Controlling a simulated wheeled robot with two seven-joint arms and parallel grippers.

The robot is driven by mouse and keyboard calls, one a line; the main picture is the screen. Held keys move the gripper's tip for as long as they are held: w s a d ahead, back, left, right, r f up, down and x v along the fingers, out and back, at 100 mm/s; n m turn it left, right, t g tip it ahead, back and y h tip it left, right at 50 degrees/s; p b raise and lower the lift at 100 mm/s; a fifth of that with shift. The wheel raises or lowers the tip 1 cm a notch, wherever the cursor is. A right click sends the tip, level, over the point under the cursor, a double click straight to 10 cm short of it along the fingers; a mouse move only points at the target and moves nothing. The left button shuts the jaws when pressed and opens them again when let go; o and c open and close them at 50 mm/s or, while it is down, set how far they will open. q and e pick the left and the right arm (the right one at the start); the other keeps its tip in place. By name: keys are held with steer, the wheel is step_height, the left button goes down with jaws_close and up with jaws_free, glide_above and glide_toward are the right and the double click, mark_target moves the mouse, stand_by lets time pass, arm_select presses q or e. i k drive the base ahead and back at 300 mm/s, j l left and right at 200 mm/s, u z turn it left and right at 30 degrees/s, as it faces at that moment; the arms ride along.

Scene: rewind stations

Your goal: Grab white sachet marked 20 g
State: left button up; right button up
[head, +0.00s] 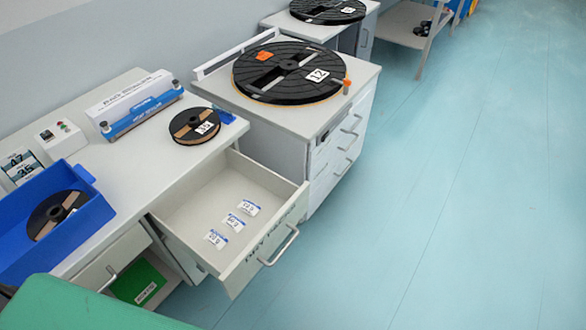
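Three small white sachets with blue edges lie in a row on the floor of an open drawer (180,211) marked "DRY" on its front. The near-left sachet (216,239), the middle sachet (233,222) and the far-right sachet (249,207) lie flat and apart from each other. Each has a printed gram label, but the print is too small for me to tell surely which one reads 20 g. Neither of my grippers is in view.
The drawer's handle (279,245) faces the open floor (450,220). The bench above holds a small reel (183,126), a blue-and-white device (140,112) and a blue bin (82,232). A cabinet with a large black reel (262,75) stands beyond the drawer.

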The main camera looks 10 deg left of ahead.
mark_target(215, 238)
steer(key=u, duration=1)
